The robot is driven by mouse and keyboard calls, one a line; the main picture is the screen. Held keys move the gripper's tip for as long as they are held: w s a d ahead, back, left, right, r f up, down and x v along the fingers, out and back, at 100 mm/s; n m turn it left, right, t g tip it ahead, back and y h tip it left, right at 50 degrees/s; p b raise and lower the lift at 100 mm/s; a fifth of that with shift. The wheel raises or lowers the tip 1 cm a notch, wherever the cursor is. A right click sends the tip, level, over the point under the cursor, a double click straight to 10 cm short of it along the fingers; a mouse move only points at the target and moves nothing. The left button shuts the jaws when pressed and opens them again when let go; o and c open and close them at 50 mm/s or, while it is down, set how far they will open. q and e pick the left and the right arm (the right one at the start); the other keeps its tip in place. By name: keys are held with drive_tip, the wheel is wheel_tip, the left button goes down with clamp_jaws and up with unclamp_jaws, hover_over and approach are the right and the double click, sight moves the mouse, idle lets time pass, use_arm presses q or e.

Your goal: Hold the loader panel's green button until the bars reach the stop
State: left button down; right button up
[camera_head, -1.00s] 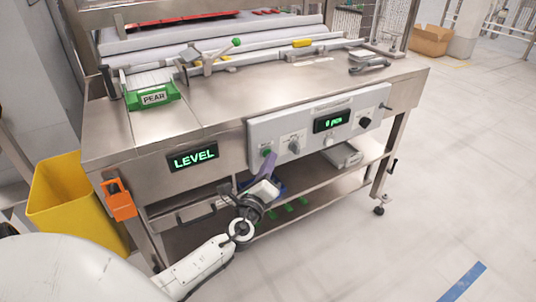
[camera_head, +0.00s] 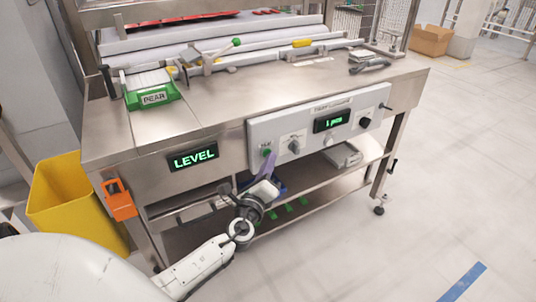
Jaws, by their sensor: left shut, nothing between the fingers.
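The loader panel (camera_head: 318,121) is a light grey box on the front of the steel bench. Its green button (camera_head: 266,153) is at the panel's left end. My left gripper (camera_head: 270,158) is shut and empty, with its purple fingertips at the green button's lower edge. They look to be touching it, though the contact is too small to be sure of. The panel's display (camera_head: 331,121) reads "1 pcs" in green. A second display, on the bench front (camera_head: 192,158), reads "LEVEL". I cannot pick out the bars or the stop with certainty. My right gripper is not in view.
A black knob (camera_head: 364,122) and a grey knob (camera_head: 294,146) stick out of the panel. A yellow bin (camera_head: 70,195) and an orange holder (camera_head: 119,200) are at the left. A lower shelf (camera_head: 320,180) lies beneath the panel. The floor at the right is clear.

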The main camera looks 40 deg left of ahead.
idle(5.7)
use_arm(q)
drive_tip(key=shift+s+d, duration=0.3)
drive_tip(key=shift+d, duration=0.35)
drive_tip(key=shift+d, duration=0.1)
drive_tip(key=shift+s+d, duration=0.3)
drive_tip(key=shift+d, duration=0.45)
drive_tip(key=shift+s+d, duration=0.35)
drive_tip(key=shift+d, duration=0.4)
drive_tip(key=shift+s+d, duration=0.3)
drive_tip(key=shift+d, duration=0.45)
